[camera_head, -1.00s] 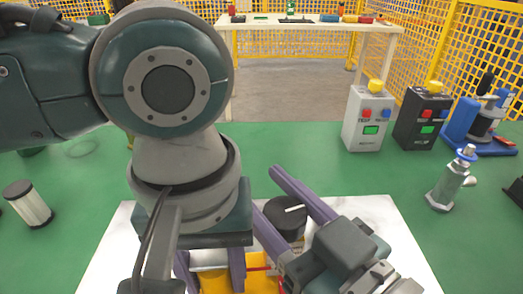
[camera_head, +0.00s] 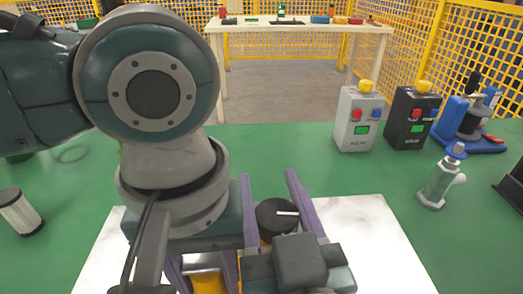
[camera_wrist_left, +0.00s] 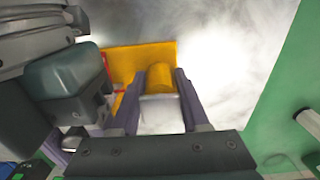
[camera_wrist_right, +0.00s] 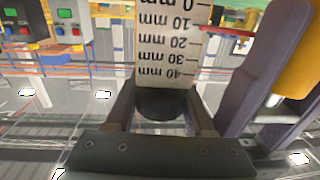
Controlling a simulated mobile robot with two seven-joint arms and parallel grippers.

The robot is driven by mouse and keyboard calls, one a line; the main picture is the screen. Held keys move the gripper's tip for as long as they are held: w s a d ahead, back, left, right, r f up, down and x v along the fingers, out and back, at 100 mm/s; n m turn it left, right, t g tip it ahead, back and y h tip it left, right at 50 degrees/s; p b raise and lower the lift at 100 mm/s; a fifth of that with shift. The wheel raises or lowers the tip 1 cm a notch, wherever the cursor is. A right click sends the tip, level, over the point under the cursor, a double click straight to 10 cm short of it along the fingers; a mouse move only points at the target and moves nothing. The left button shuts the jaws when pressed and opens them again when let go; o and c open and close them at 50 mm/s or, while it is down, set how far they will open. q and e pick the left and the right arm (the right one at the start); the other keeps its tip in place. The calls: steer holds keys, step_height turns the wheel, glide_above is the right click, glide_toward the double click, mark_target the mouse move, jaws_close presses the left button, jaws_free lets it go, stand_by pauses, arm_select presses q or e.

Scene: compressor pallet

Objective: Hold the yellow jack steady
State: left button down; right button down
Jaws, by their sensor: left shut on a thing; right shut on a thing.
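The yellow jack (camera_wrist_left: 140,62) lies on a white surface in the left wrist view, and a small part of it (camera_head: 207,284) shows at the bottom of the head view. My left gripper (camera_wrist_left: 162,85) is shut on its yellow rounded part. My right gripper (camera_head: 277,205) has its fingers on either side of a dark round knob (camera_head: 270,226) with a white mark, and is shut on it. The knob also shows between the fingers in the right wrist view (camera_wrist_right: 162,103), below a millimetre scale (camera_wrist_right: 172,45). My arm hides much of the jack in the head view.
A grey control box (camera_head: 357,120) and a black one (camera_head: 413,118) stand at the back right, beside a blue device (camera_head: 470,125). The white surface (camera_head: 365,230) is clear right of my grippers.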

steer(key=c, duration=0.5)
jaws_free()
steer(key=shift+c, duration=0.2)
steer(key=s+d, duration=0.1)
steer(key=s, duration=1.1)
